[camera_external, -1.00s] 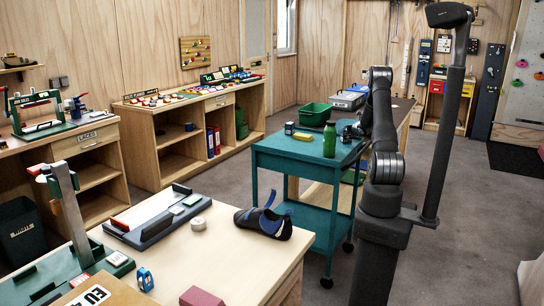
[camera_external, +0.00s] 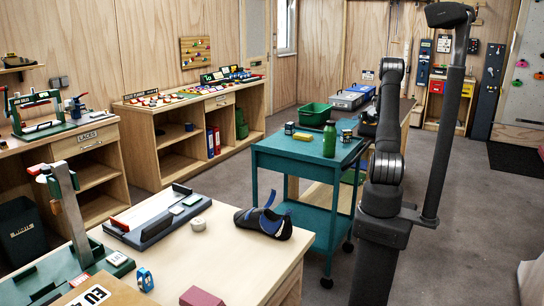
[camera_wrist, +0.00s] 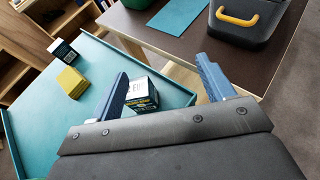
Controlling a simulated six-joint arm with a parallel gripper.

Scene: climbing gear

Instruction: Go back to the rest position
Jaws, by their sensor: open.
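My gripper (camera_wrist: 160,88) is open, with its two blue fingers spread apart at the cart's far edge in the wrist view. A small dark box with a pale label (camera_wrist: 143,95) shows between the fingers and rests on the teal cart (camera_wrist: 40,110). I cannot see either finger gripping it. In the external view my arm stands at the right, folded upward, with its wrist end behind the cart's right side and partly hidden by my own links. The same box (camera_external: 346,135) sits near the cart's right edge there.
A yellow block (camera_wrist: 71,82) and another small box (camera_wrist: 62,51) stand on the cart, with a green bottle (camera_external: 329,139). A workbench with a shoe (camera_external: 262,222) is in front.

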